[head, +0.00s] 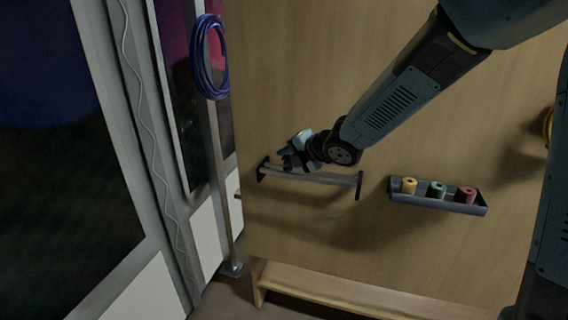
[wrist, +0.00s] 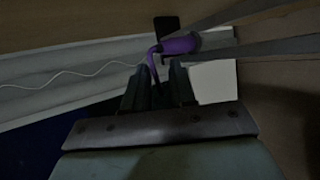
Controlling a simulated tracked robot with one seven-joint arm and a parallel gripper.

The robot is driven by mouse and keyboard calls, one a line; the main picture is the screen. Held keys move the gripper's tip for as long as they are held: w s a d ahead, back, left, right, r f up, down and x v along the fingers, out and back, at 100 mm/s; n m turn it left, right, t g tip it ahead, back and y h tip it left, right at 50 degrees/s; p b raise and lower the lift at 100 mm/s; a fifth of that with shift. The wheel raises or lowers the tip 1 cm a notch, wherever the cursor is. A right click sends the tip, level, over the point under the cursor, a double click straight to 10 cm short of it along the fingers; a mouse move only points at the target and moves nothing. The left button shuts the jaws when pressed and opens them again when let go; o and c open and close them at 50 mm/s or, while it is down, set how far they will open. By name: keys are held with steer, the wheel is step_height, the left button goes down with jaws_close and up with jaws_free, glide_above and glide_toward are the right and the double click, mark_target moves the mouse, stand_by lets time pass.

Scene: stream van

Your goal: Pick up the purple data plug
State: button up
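The purple data plug (wrist: 181,45) shows in the wrist view just beyond my fingertips, with a thin purple tail bending down toward the gap between the fingers. My gripper (wrist: 158,76) has its two dark fingers apart, and I see nothing clamped between them. I cannot tell whether the fingers touch the plug or its tail. In the head view my gripper (head: 290,155) is at the left end of a grey rail (head: 315,178) on the wooden panel. I cannot make out the plug in the head view.
A grey tray (head: 425,201) on the panel holds a yellow, a green and a red spool. A coil of blue cable (head: 208,62) hangs at the upper left. A wooden ledge (head: 350,290) runs below. The rail's dark end bracket (head: 359,186) sticks out.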

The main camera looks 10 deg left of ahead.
jaws_close()
stand_by(0.3)
